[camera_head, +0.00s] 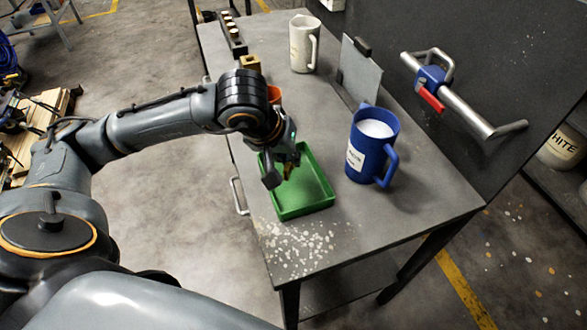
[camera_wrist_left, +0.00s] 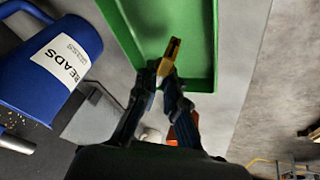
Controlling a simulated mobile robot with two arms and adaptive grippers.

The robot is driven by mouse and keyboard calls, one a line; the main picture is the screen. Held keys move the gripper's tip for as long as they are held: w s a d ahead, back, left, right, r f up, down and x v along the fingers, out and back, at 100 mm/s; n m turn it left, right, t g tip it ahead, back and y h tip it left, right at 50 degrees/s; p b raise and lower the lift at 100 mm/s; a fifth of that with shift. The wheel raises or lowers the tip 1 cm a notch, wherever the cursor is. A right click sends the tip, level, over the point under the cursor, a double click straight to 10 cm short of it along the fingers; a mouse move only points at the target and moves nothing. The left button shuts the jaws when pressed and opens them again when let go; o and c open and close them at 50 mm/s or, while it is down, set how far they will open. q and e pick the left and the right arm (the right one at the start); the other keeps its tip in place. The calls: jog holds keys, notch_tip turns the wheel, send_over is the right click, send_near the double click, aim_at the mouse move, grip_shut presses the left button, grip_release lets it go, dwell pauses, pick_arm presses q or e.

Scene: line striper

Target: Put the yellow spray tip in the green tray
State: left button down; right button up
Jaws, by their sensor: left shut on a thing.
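The green tray (camera_head: 312,197) lies near the front end of the grey workbench, open side up. My left gripper (camera_head: 283,174) is over the tray, toward its left part. In the left wrist view the same gripper (camera_wrist_left: 161,76) is shut on the yellow spray tip (camera_wrist_left: 169,55). The tip points out past the fingertips, with the green tray (camera_wrist_left: 200,14) behind it. I cannot tell exactly how high the tip is above the tray floor. In the head view the tip is small and mostly hidden by the gripper.
A blue jug labelled BEADS (camera_wrist_left: 50,62) stands right of the tray; it also shows in the head view (camera_head: 369,150). A white jug (camera_head: 303,47), an upright grey plate (camera_head: 361,72) and a dark rack (camera_head: 232,36) stand farther back. The bench front is clear.

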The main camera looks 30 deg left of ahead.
aim_at(293, 180)
pick_arm(q)
jog(key=shift+d+f, duration=0.15)
jog(key=shift+f, duration=0.05)
jog(key=f, duration=0.1)
jog(key=f+b, duration=0.2)
jog(key=shift+w+d+f, duration=0.2)
jog(key=shift+d+f, duration=0.05)
jog(key=shift+f, duration=0.15)
jog(key=shift+r, duration=0.1)
jog(key=c, duration=1.8)
grip_release()
jog(key=o, duration=0.3)
jog(key=shift+o, duration=0.3)
